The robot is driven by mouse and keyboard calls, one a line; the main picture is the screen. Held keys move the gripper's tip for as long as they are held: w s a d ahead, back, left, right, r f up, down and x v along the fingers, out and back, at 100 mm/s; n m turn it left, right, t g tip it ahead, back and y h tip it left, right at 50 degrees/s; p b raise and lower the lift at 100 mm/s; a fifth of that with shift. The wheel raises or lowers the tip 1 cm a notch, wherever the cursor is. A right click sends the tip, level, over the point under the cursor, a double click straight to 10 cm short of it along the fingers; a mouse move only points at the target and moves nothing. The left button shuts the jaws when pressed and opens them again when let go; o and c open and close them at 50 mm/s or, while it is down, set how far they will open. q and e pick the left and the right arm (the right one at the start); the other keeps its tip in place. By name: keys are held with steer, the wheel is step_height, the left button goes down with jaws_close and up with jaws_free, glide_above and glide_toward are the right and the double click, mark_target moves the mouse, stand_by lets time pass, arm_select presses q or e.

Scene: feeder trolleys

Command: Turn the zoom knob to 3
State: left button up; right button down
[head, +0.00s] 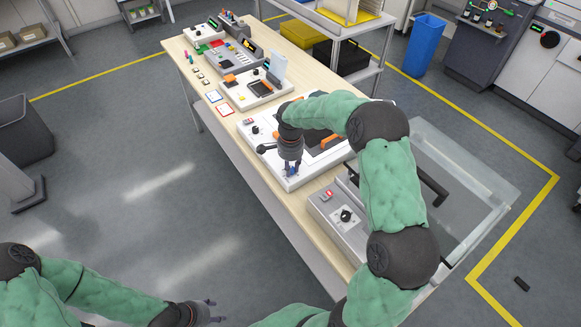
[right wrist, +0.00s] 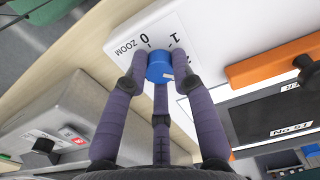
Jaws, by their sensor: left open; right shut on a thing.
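The blue zoom knob (right wrist: 158,65) sits on a white panel (right wrist: 112,32) printed with ZOOM, 0 and 1. In the head view my right gripper (head: 291,170) points down at the front corner of the white device (head: 268,155), and the knob is mostly covered. My left gripper (head: 208,311) is open and empty, low over the floor, away from the table.
A grey device (head: 325,215) with a black knob (head: 346,215) stands nearer on the same table. An orange bar (right wrist: 275,62) is beside the knob on the panel. Further devices line the table's far end (head: 205,35).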

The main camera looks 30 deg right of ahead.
steer(key=m, duration=0.4)
steer(key=shift+w+d+r+m, duration=0.1)
steer(key=shift+m, duration=0.2)
steer(key=shift+m+b, duration=0.5)
steer(key=shift+m, duration=1.7)
steer(key=c, duration=1)
jaws_free()
step_height(320, 180, up, 12)
steer(key=shift+f, duration=0.1)
